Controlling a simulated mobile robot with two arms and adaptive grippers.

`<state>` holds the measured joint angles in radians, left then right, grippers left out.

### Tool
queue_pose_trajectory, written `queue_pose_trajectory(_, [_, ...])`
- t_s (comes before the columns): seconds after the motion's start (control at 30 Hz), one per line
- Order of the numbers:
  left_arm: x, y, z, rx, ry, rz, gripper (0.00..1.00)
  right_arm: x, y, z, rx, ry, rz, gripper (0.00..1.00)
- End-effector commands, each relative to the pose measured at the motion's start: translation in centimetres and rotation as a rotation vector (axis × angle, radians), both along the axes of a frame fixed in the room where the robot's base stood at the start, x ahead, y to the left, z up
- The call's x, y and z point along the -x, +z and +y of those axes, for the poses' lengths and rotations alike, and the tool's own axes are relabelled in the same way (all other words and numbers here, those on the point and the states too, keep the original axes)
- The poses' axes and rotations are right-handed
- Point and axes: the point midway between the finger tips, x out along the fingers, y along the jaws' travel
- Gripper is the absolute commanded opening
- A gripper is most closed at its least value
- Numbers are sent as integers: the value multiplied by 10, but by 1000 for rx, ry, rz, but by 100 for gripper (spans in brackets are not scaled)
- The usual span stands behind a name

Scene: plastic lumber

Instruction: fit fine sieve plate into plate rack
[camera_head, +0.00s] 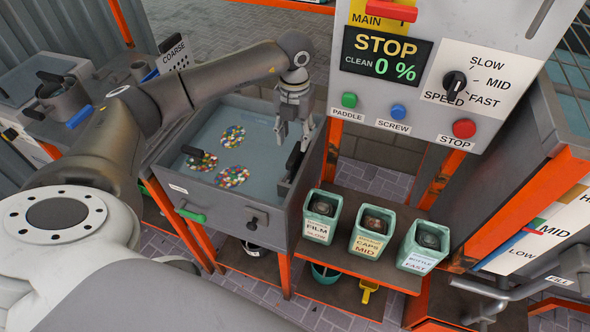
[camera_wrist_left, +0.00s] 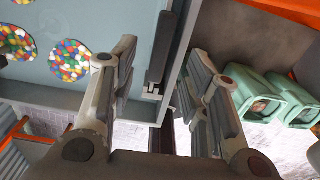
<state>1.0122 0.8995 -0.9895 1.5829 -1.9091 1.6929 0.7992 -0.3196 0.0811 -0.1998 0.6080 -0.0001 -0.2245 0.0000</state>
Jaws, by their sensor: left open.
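My left gripper (camera_head: 295,140) is open and points down over the right side of the grey water tank (camera_head: 280,222). Below and between its fingers is an upright black handle (camera_head: 293,160), at the tank's right inner wall; it also shows in the left wrist view (camera_wrist_left: 160,48). I cannot tell whether the fingers touch it. No label reading fine shows, so I cannot tell whether this handle belongs to the fine sieve plate. A plate marked COARSE (camera_head: 173,58) stands upright at the back left; I cannot tell whether its support is the plate rack. My right gripper is out of view.
Several piles of coloured pellets (camera_head: 232,176) lie in the tank, beside another black handle (camera_head: 192,151). Three green bins, FILM (camera_head: 317,229), CAPS (camera_head: 367,245) and BOTTLE (camera_head: 417,262), stand right of the tank. A control panel (camera_head: 430,100) hangs behind them.

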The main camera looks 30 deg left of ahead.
Motion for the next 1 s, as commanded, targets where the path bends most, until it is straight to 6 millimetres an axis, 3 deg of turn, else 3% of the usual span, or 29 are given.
queue_pose_trajectory(0.3, [3,-42,-2,1,-1,4,43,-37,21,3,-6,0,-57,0])
queue_pose_trajectory(0.6, [2,-48,-2,0,-1,2,43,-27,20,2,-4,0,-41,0])
queue_pose_trajectory(0.93, [2,-48,-2,0,-1,1,0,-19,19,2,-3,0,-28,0])
queue_pose_trajectory(1.0, [2,-48,-2,0,-1,1,0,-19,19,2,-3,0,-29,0])
